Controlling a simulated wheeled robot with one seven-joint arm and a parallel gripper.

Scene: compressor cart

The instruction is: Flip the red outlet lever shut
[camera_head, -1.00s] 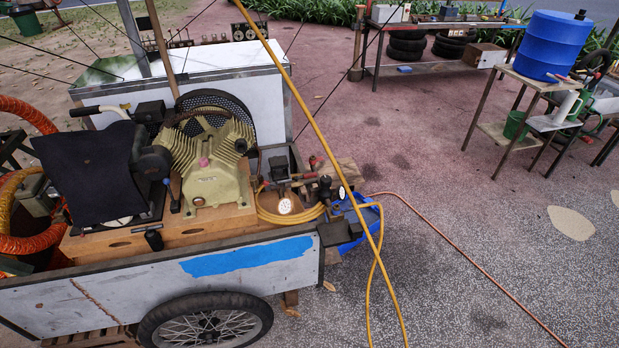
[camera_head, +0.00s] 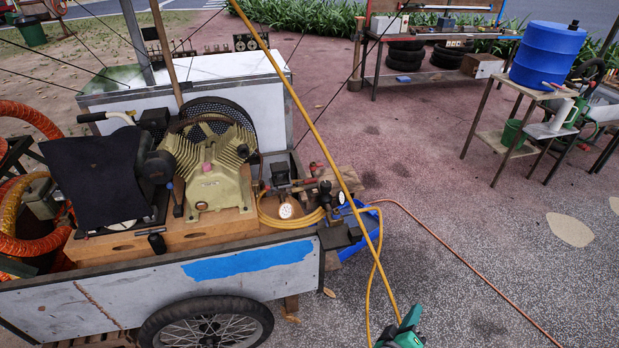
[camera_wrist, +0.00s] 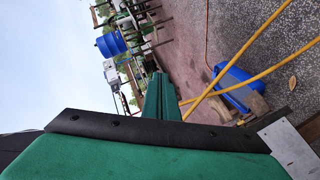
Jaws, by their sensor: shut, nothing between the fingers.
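The compressor (camera_head: 210,175) sits on a wooden board in the cart. At its right end is the outlet fitting group, with a pressure gauge (camera_head: 286,211) and a black valve body (camera_head: 280,172). A small red part (camera_head: 316,167), which looks like the outlet lever, shows there; its exact angle is too small to tell. My gripper (camera_head: 408,318) is at the bottom edge of the head view, right of the cart and well apart from the fittings. Its green fingers (camera_wrist: 160,98) show in the wrist view, shut and empty. The lever cannot be made out in the wrist view.
A yellow hose or pole (camera_head: 318,135) runs diagonally in front of the fittings. A blue crate (camera_head: 352,245) stands beside the cart's right end. An orange hose (camera_head: 455,258) lies on the open paving at right. A blue drum (camera_head: 548,55) stands on a far table.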

